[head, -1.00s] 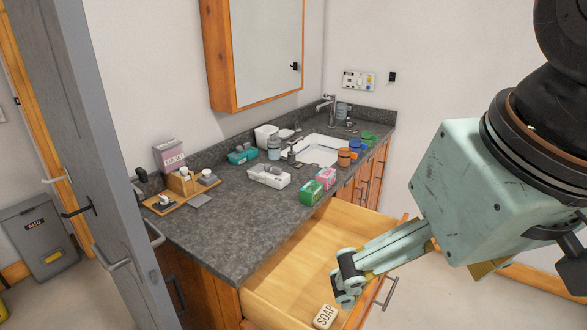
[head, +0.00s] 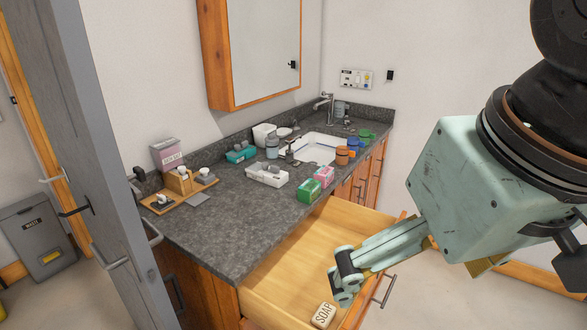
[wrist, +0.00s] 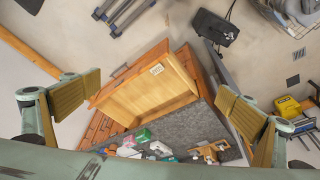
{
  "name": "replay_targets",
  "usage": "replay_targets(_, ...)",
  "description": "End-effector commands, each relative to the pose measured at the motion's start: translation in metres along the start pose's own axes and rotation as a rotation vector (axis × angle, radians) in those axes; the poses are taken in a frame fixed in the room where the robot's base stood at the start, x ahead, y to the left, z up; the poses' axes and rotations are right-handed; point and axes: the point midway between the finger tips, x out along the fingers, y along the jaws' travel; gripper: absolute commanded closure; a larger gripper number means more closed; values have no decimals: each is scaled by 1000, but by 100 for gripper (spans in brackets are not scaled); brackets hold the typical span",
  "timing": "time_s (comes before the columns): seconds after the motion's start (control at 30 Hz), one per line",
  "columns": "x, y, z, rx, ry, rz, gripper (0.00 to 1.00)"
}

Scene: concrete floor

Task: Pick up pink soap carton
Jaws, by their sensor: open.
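The pink soap carton (head: 324,176) lies on the dark grey counter near its front edge, right behind a green carton (head: 309,190). In the wrist view the pink carton (wrist: 129,142) is small, beside the green one (wrist: 143,134). My gripper (head: 345,275) shows in front of the open drawer in the head view, apart from both cartons and lower in the picture. In the wrist view its two fingers (wrist: 163,100) are wide apart with nothing between them.
A wooden drawer (head: 300,262) stands open below the counter (head: 228,228), with a soap bar (head: 323,315) in it.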

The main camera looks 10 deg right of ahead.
Motion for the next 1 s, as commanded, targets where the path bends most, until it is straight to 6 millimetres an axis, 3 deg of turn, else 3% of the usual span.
replay_targets(0.07,0,0,0,0,0,0,0)
replay_targets(0.53,0,0,0,0,0,0,42)
replay_targets(1.0,-1,0,-6,-6,-3,0,42)
